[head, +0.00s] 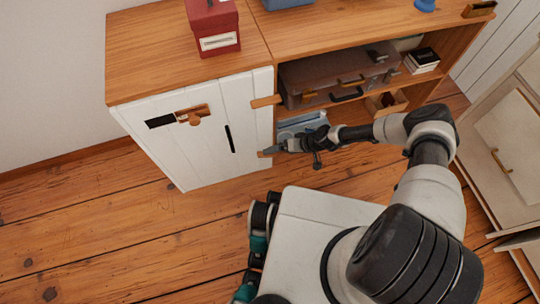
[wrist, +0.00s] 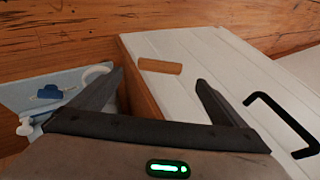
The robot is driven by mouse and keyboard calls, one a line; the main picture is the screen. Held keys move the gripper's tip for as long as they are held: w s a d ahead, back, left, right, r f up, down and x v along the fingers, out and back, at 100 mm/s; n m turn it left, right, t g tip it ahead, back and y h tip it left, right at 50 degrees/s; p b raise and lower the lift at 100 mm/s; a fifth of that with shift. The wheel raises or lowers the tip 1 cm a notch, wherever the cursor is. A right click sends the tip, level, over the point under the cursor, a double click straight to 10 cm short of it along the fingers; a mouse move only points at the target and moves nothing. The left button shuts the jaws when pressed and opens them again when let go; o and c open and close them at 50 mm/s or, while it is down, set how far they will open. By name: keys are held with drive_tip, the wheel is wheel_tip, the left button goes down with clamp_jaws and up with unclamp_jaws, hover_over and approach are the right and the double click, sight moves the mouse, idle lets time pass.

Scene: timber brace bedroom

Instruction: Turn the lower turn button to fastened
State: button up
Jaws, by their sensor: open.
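The lower turn button (wrist: 160,66) is a small wooden bar near the edge of the white cabinet door (wrist: 220,65), lying roughly crosswise to that edge in the wrist view. Its left end shows in the head view (head: 262,154); the rest is hidden behind my gripper. My gripper (head: 272,150) is open and empty beside it. In the wrist view its fingertips (wrist: 160,84) lie either side of the button, apart from it. The upper turn button (head: 265,101) sticks out sideways across the door edge. The door looks flush with the cabinet.
A black door handle (wrist: 280,122) stands out right of my fingers. The open shelves hold a suitcase (head: 335,78) and light blue items (wrist: 55,88) left of my fingers. A wooden latch piece (head: 193,114) sits higher on the door. Wood floor is clear at left.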

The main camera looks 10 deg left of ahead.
sight(270, 156)
drive_tip(key=b+x, duration=0.2)
drive_tip(key=x, duration=0.6)
drive_tip(key=shift+a+f, duration=0.25)
drive_tip(key=shift+f, duration=0.05)
drive_tip(key=c, duration=1.1)
drive_tip(key=shift+o, duration=0.2)
drive_tip(key=shift+s+a+r+h, duration=0.1)
drive_tip(key=shift+r+h, duration=0.05)
drive_tip(key=shift+h, duration=0.25)
drive_tip(key=shift+t+h+p, duration=0.3)
drive_tip(key=shift+p, duration=0.25)
drive_tip(key=o, duration=1.1)
drive_tip(key=shift+c, duration=0.2)
